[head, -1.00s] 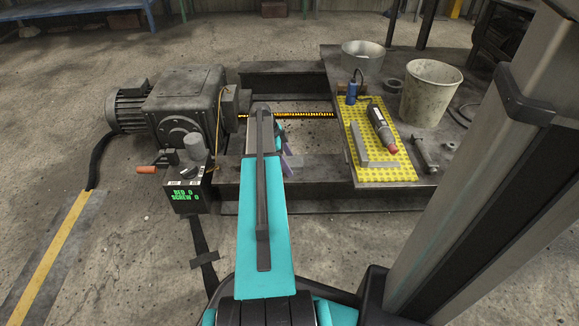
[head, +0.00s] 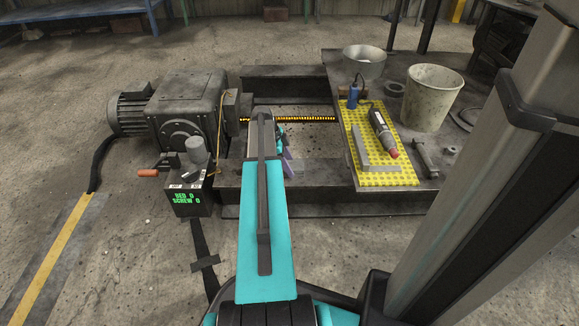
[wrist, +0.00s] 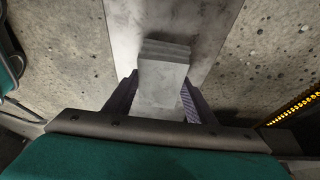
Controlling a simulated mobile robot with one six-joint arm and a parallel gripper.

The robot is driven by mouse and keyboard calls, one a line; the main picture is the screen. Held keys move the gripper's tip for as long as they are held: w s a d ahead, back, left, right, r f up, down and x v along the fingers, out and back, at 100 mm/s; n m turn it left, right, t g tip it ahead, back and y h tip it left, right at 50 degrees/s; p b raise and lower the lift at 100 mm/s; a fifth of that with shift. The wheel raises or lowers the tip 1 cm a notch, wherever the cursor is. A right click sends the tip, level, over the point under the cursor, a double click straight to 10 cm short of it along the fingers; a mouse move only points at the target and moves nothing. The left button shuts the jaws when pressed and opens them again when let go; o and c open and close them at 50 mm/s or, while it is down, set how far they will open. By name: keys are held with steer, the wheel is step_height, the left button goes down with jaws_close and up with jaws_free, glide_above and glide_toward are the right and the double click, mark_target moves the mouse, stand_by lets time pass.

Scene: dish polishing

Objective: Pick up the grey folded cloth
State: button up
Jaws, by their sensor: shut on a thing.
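The grey folded cloth (wrist: 163,80) shows in the wrist view as a stack of flat layers with its folded edge at the top. My gripper (wrist: 160,100) has its two purple-padded fingers on either side of the cloth, shut on it. A pale grey, smooth plate (wrist: 122,25) lies behind the cloth; I cannot tell whether the cloth touches it. In the head view, my gripper (head: 287,164) is mostly hidden behind my teal arm, and the cloth is hidden there.
A motor gearbox (head: 183,105) stands left of my arm, with a control box (head: 190,198) reading BED 0, SCREW 0. At right, a yellow mat (head: 388,175) holds a polisher (head: 381,130) and an angle bar (head: 360,150). A bucket (head: 432,98) stands behind. A black-and-yellow strip (wrist: 293,108) runs at right.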

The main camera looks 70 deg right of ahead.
mark_target(293, 165)
steer(key=shift+r+p, duration=0.35)
steer(key=shift+r, duration=0.2)
step_height(293, 165, up, 3)
steer(key=shift+f+p, duration=0.2)
steer(key=shift+p, duration=0.65)
steer(key=w+a+p, duration=0.1)
steer(key=w+a, duration=0.2)
steer(key=w, duration=0.1)
steer(key=w+a+p, duration=0.2)
steer(key=w+a, duration=0.1)
steer(key=w, duration=0.1)
steer(key=w+a+r+p, duration=0.1)
steer(key=w+a+p, duration=0.1)
steer(key=w+a, duration=0.2)
steer(key=shift+w+r, duration=0.1)
steer(key=shift+w, duration=0.15)
